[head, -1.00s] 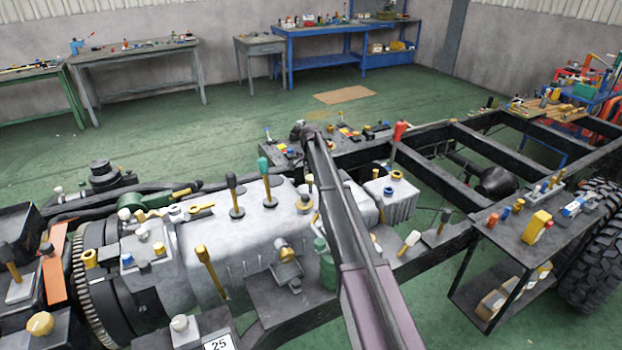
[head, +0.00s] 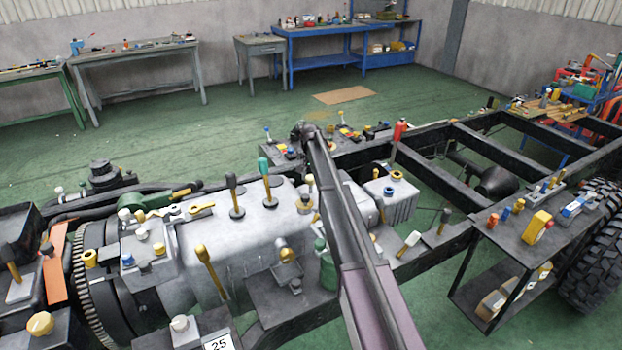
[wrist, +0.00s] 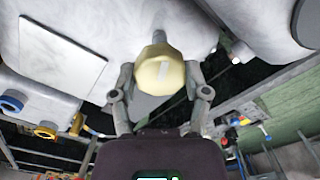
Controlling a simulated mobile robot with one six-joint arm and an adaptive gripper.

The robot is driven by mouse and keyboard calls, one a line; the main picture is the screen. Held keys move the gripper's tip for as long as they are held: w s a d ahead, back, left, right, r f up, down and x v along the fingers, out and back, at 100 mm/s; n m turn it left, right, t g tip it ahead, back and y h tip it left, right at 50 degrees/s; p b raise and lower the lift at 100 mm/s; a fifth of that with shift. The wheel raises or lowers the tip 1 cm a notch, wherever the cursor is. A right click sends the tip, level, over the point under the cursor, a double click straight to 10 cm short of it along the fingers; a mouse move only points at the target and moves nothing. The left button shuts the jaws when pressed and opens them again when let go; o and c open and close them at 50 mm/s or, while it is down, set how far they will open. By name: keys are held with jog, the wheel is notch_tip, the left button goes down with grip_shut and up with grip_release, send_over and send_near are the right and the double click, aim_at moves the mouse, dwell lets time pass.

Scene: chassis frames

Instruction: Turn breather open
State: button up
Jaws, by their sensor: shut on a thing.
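In the wrist view, a pale yellow faceted knob (wrist: 160,70), which I take to be the breather, sits against a grey casing (wrist: 95,15). In the head view my arm crosses the middle of the scene, and my gripper cannot be made out there. I cannot tell which part in the head view is the held knob.
The chassis frame (head: 440,185) carries a grey gearbox (head: 235,225) with several upright levers. A side shelf (head: 500,240) and a large tyre (head: 600,250) stand at right. In the wrist view, blue and yellow rings (wrist: 12,103) lie left. Green floor is open behind.

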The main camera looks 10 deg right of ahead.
jog(key=n, duration=0.6)
jog(key=shift+s+a+n, duration=0.15)
jog(key=shift+n, duration=0.15)
jog(key=n, duration=0.6)
dwell(0.3)
jog(key=o, duration=1.1)
jog(key=shift+o, duration=0.2)
